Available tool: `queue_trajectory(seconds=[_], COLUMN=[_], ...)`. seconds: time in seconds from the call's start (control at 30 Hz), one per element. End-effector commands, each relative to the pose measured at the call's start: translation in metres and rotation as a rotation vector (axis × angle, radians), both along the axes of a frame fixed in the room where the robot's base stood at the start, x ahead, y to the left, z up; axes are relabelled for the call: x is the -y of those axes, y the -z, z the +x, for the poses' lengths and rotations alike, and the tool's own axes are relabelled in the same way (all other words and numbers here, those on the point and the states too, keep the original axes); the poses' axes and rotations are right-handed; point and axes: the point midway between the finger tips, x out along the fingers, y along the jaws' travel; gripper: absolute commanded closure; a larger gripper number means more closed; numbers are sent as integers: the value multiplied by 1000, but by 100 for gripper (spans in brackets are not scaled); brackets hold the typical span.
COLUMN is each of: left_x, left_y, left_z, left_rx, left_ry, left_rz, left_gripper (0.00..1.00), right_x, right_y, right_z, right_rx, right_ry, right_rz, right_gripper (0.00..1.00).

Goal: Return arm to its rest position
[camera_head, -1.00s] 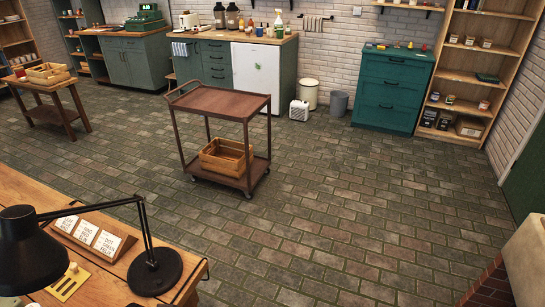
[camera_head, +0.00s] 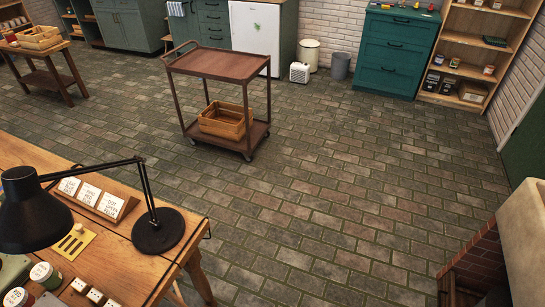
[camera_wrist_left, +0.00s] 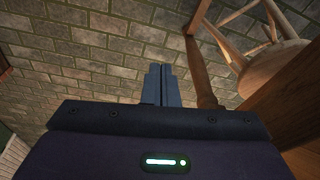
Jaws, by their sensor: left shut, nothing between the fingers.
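My left gripper (camera_wrist_left: 161,82) shows in the left wrist view with its two fingers together, shut and empty. It is over the brick floor (camera_wrist_left: 110,55), apart from the wooden furniture at the right. Neither gripper shows in the head view, and my right gripper is in no frame. In the head view, a wooden workbench (camera_head: 120,270) fills the lower left. On it are a black desk lamp (camera_head: 30,215), a wooden holder with white cards (camera_head: 95,198), a yellow slotted piece (camera_head: 75,242) and several jars.
A brown cart (camera_head: 222,65) with a wooden crate (camera_head: 225,120) stands mid-room. A round wooden stool (camera_wrist_left: 280,65) and a wooden leg (camera_wrist_left: 200,70) are right of the gripper in the wrist view. The open floor (camera_head: 340,190) right of the bench is clear.

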Motion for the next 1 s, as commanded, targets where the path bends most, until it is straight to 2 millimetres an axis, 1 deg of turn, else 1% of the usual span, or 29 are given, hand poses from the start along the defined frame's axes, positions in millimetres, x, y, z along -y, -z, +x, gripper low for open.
queue_trajectory(seconds=[0.03,0.07,0.1,0.17,0.2,0.27,0.3,0.4,0.5,0.6,0.73,1.0], left_x=[-2,-3,-5,-8,-11,-15,-18,-26,-32,-36,-37,-37], left_y=[33,50,72,102,121,146,160,187,203,210,213,213], left_z=[-15,-23,-36,-57,-73,-97,-114,-153,-183,-202,-210,-210], left_rx=[-22,-30,-39,-53,-62,-76,-85,-101,-113,-119,-120,-121], left_ry=[2,4,6,9,11,15,16,20,24,26,28,27], left_rz=[3,4,5,7,7,9,12,13,16,17,18,18], left_gripper=[100,100,100,100,100,100,100,100,100,100,100,100], right_x=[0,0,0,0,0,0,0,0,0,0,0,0], right_y=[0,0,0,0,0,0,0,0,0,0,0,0], right_z=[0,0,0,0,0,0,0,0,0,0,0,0], right_rx=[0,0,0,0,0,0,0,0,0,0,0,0], right_ry=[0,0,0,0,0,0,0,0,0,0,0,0], right_rz=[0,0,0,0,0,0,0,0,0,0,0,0], right_gripper=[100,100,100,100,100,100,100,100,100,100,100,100])
